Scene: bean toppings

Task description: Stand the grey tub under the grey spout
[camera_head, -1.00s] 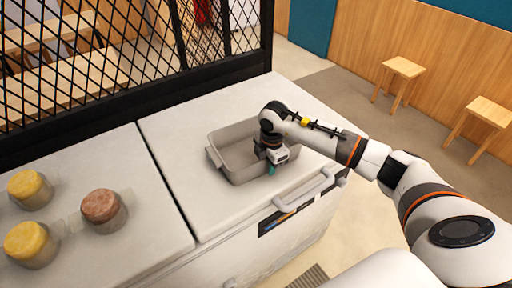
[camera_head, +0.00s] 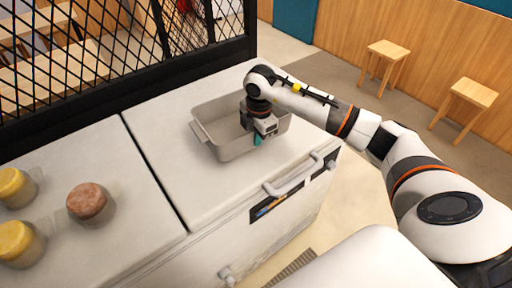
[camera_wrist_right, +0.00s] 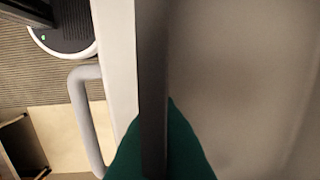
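The grey tub (camera_head: 205,114) is an open rectangular pan over the right-hand white counter top, upright. My right gripper (camera_head: 258,138) is at its near right wall. In the right wrist view, the green fingertips (camera_wrist_right: 160,150) sit on both sides of the tub's dark wall (camera_wrist_right: 152,60), shut on it, with the tub's inside to the right. Whether the tub is clear of the counter is hard to tell. The grey spout is not in view. My left gripper is not in view.
Several lidded jars stand on the left counter, one with a brown top (camera_head: 88,201). A black mesh screen (camera_head: 110,60) runs along the back. A handle (camera_head: 295,178) sticks out at the counter's front. Stools (camera_head: 388,52) stand on the floor at right.

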